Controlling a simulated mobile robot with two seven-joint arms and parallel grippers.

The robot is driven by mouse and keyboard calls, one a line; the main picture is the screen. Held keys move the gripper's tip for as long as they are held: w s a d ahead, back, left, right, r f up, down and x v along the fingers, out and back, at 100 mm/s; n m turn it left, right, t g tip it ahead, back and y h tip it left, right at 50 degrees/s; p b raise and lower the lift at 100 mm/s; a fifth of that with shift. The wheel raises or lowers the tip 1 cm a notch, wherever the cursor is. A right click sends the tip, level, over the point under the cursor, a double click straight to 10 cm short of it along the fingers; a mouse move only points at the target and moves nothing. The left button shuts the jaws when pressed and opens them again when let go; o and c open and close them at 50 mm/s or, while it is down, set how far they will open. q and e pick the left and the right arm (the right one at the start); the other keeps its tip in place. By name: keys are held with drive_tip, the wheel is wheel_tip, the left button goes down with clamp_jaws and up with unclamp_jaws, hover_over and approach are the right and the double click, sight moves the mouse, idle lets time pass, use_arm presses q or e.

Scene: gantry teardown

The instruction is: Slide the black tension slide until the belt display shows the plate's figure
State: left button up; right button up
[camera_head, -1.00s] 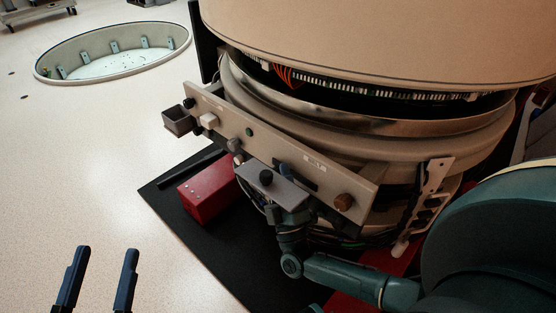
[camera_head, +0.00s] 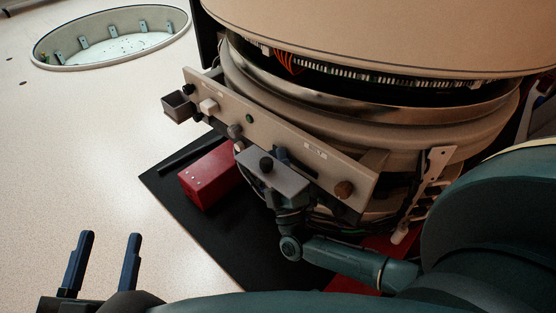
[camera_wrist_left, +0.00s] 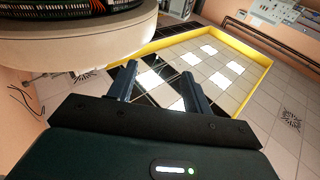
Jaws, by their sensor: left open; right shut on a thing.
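The pale front panel (camera_head: 245,128) of the gantry carries a label (camera_head: 314,150) that seems to read BELT. A dark strip (camera_head: 296,165) lies below the label. A grey block (camera_head: 280,181) with a black knob (camera_head: 266,164) stands out in front of it. My right gripper (camera_head: 284,196) reaches up to this block from below. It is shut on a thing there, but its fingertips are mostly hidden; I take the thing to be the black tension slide. No display figure is readable. My left gripper (camera_head: 110,238) is open and empty, at the lower left over the floor; its fingers show in the left wrist view (camera_wrist_left: 157,85).
A red box (camera_head: 209,174) sits on the black mat (camera_head: 222,232) below the panel. The pale floor (camera_head: 90,150) to the left is clear.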

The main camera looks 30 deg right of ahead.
clamp_jaws()
use_arm(q)
drive_tip(key=shift+r, duration=0.1)
use_arm(e)
drive_tip(key=shift+s+d+r+p, duration=0.1)
drive_tip(key=shift+s+p, duration=0.25)
drive_tip(key=shift+p, duration=0.1)
drive_tip(key=shift+s+d+p, duration=0.25)
drive_tip(key=shift+s+p, duration=0.1)
drive_tip(key=shift+s, duration=0.2)
drive_tip(key=shift+s+d+p, duration=0.2)
drive_tip(key=shift+s+p, duration=0.15)
drive_tip(key=shift+s, duration=0.2)
drive_tip(key=o, duration=0.7)
unclamp_jaws()
drive_tip(key=shift+o, duration=1.2)
use_arm(q)
drive_tip(key=shift+a, duration=0.15)
